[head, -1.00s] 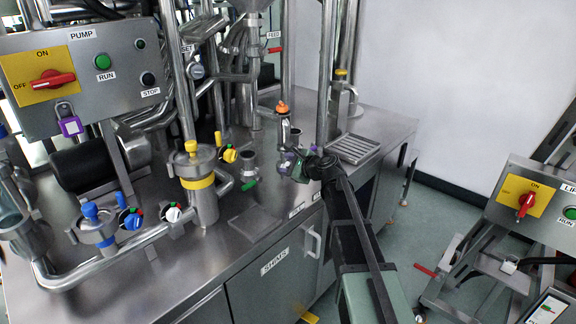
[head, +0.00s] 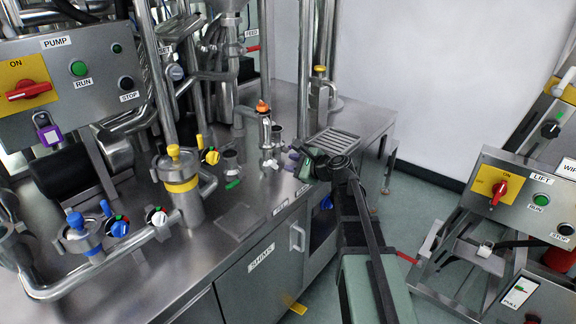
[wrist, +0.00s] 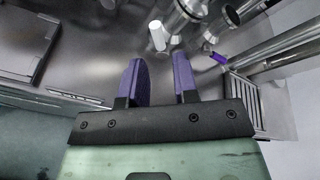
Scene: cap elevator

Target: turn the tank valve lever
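My gripper (wrist: 160,57) has two purple fingers that stand apart with nothing between them. I cannot tell which handle is the tank valve lever.
The steel counter (head: 235,265) carries the yellow-banded vessel (head: 183,186), the blue-knobbed vessel (head: 82,238) and several coloured valve knobs. A slotted tray (head: 330,142) sits behind my gripper. The pump panel (head: 85,85) is at left, the lift panel (head: 520,200) at right.

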